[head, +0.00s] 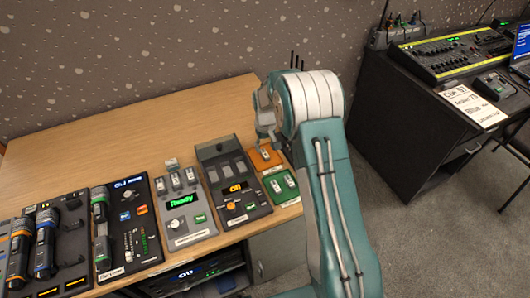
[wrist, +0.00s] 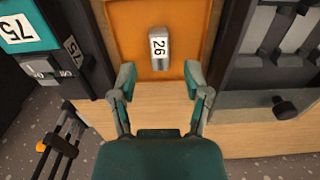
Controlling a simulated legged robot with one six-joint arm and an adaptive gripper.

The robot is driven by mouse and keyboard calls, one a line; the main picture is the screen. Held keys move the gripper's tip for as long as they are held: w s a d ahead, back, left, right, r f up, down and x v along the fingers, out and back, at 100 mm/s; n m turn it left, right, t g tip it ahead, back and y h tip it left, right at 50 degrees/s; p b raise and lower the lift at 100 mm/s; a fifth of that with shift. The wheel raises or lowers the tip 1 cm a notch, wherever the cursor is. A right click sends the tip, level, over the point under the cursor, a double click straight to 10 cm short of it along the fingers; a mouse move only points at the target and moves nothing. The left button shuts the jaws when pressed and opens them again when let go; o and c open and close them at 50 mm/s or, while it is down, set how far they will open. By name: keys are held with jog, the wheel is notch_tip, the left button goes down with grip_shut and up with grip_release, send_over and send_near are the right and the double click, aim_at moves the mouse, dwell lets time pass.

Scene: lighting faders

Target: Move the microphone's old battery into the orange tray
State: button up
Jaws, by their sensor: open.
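The orange tray (head: 257,159) is at the right end of the wooden desk, and it fills the upper middle of the wrist view (wrist: 122,25). A small grey battery (wrist: 160,60) with a white label reading 26 lies in the tray, near its front edge. My gripper (wrist: 160,77) is open and empty, with its fingers apart on either side of the battery's lower end. It does not appear to touch the battery. In the head view my arm stands just beside the tray. A microphone with a green ring (head: 101,222) lies on a dark panel at left.
A green tray (head: 283,188) with small batteries sits in front of the orange one. A dark unit with slots (head: 233,185) is left of the trays, and a unit reading Ready (head: 188,212) is beyond it. Two more microphones (head: 44,252) (head: 19,255) rest at far left.

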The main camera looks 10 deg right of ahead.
notch_tip(320, 180, up, 8)
notch_tip(320, 180, up, 9)
jog(key=t, duration=0.1)
send_over(265, 154)
jog(key=s, duration=0.5)
jog(key=s+r+m+t, duration=0.1)
jog(key=s+r+t, duration=0.1)
jog(key=s+r, duration=0.7)
jog(key=s+r+m+t, duration=0.1)
jog(key=s+r+t, duration=0.1)
jog(key=s, duration=1.9)
jog(key=shift+s+r+t, duration=0.15)
jog(key=shift+s+t, duration=0.15)
jog(key=shift+s, duration=0.05)
jog(key=shift+a, duration=0.1)
